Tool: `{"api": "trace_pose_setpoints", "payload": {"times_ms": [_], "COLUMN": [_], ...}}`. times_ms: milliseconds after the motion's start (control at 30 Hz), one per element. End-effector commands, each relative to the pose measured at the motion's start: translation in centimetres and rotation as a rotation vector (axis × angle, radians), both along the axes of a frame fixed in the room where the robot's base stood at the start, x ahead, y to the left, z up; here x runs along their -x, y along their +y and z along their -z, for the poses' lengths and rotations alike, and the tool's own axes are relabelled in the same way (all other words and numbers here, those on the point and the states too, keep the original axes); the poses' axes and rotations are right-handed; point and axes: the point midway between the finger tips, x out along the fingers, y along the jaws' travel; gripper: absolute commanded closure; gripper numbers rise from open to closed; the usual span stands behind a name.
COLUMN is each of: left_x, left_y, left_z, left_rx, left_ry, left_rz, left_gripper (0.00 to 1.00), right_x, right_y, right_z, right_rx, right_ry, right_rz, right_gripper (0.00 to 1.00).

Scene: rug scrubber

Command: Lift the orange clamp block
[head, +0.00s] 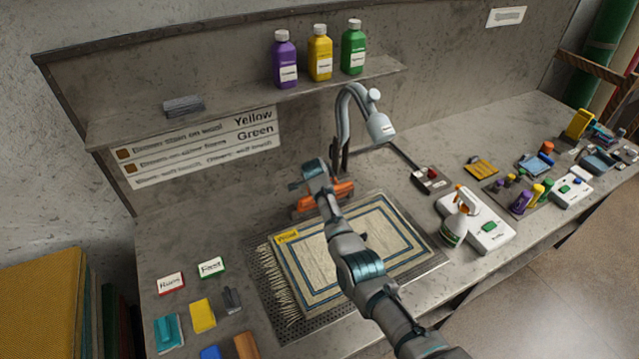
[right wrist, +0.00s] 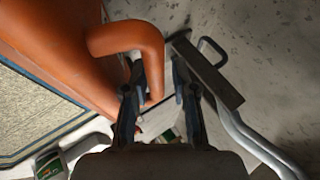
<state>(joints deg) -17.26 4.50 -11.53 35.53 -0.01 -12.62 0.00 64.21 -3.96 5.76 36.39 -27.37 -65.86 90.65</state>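The orange clamp block (head: 343,190) stands at the back edge of the rug in the head view, partly hidden by my right arm. In the right wrist view, the orange clamp block (right wrist: 55,45) fills the upper left, and its bent handle (right wrist: 130,37) curves down between my fingers. My right gripper (head: 308,178) is over the block. The right wrist view shows the right gripper (right wrist: 158,68) open, one finger inside the handle's bend and the other outside, with a gap on the outer side. My left gripper is not in view.
A patterned rug (head: 345,262) lies on a dark perforated mat (head: 262,268). A grey curved faucet (head: 345,110) rises close behind the block. A spray bottle (head: 458,220) stands to the right. Bottles stand on the shelf (head: 230,97) above. The counter left of the block is clear.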

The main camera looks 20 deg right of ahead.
Motion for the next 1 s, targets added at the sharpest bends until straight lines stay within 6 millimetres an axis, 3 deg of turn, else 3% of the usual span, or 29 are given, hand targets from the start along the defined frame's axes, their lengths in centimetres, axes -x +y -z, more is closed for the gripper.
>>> {"api": "trace_pose_setpoints", "payload": {"times_ms": [267,433,800,1000], "left_x": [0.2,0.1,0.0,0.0], "left_y": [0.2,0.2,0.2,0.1], "left_z": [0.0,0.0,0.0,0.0], "left_rx": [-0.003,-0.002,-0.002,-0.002], "left_ry": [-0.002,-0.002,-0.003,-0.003], "left_rz": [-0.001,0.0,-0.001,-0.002], "left_gripper": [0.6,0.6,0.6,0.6], "right_x": [0.3,0.9,4.7,6.0], "right_y": [0.9,1.5,3.2,3.8], "right_z": [0.1,-0.9,-6.4,-8.4], "right_rx": [-0.001,0.0,-0.003,-0.004], "right_ry": [0.006,0.005,0.005,0.007], "right_rz": [-0.005,-0.006,-0.003,-0.002], "right_gripper": [0.73,0.73,0.73,0.73]}}
